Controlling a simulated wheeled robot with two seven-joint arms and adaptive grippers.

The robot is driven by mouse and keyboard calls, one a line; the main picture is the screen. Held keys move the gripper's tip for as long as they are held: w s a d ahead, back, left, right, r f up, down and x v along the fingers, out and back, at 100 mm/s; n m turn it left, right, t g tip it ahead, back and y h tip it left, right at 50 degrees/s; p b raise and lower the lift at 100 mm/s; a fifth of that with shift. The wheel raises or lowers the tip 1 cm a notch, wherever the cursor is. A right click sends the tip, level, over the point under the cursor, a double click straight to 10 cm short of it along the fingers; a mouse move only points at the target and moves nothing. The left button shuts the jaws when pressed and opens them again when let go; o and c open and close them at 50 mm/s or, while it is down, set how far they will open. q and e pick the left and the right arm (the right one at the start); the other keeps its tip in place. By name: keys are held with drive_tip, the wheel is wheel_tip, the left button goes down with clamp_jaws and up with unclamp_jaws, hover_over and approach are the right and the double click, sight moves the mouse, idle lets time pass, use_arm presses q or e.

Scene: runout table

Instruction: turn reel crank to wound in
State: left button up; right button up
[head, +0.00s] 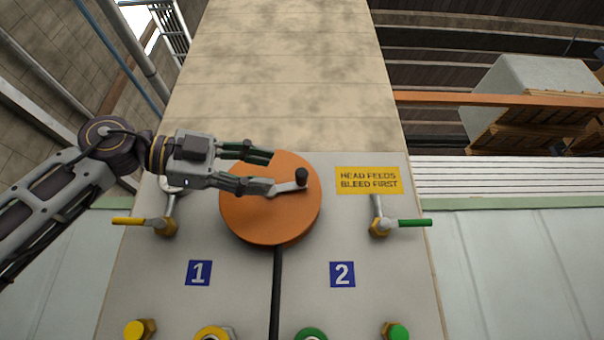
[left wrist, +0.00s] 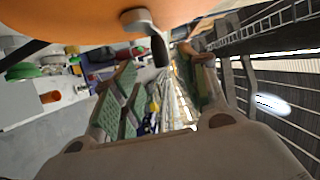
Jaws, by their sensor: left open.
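The orange reel (head: 262,222) is mounted on a grey panel, with a black cable hanging from its lower edge. Its grey crank arm ends in a black knob (head: 301,176) at the reel's upper right. My left gripper (head: 272,172) is open in front of the reel's upper left, its fingers pointing right toward the knob. The lower finger overlaps the crank arm in the head view; I cannot tell whether it touches. In the left wrist view the reel (left wrist: 60,22) fills the top, and the black knob (left wrist: 160,52) shows ahead between the open fingers. My right gripper is not in view.
A yellow-handled valve (head: 166,226) and a green-handled valve (head: 380,226) flank the reel. A yellow sign (head: 369,181) is at upper right.

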sight(302, 183)
use_arm(q)
drive_tip(key=shift+p+x, duration=1.1)
drive_tip(key=shift+x, duration=3.3)
clamp_jaws()
